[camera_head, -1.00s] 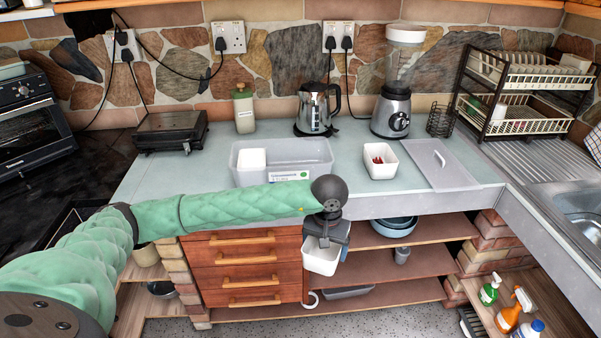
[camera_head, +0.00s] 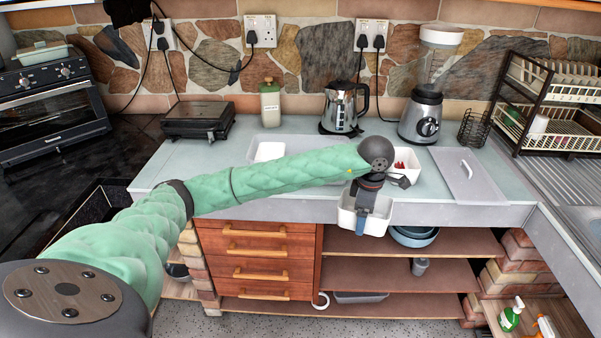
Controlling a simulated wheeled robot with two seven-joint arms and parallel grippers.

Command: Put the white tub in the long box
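My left gripper (camera_head: 371,208) points down in front of the counter's front edge and is shut on a white tub (camera_head: 350,216). The tub hangs roughly upright, about level with that edge. The translucent long box (camera_head: 312,142) lies on the counter, behind my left forearm, which hides its front. Another white tub (camera_head: 270,151) sits inside the long box at its left end. A third white tub (camera_head: 410,158) with red things in it stands on the counter to the right, partly behind my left wrist. My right gripper is not in view.
A kettle (camera_head: 341,106) and a blender (camera_head: 421,112) stand behind the box and tubs. A grey board (camera_head: 470,174) lies at the right. Open shelves (camera_head: 400,278) are below the counter.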

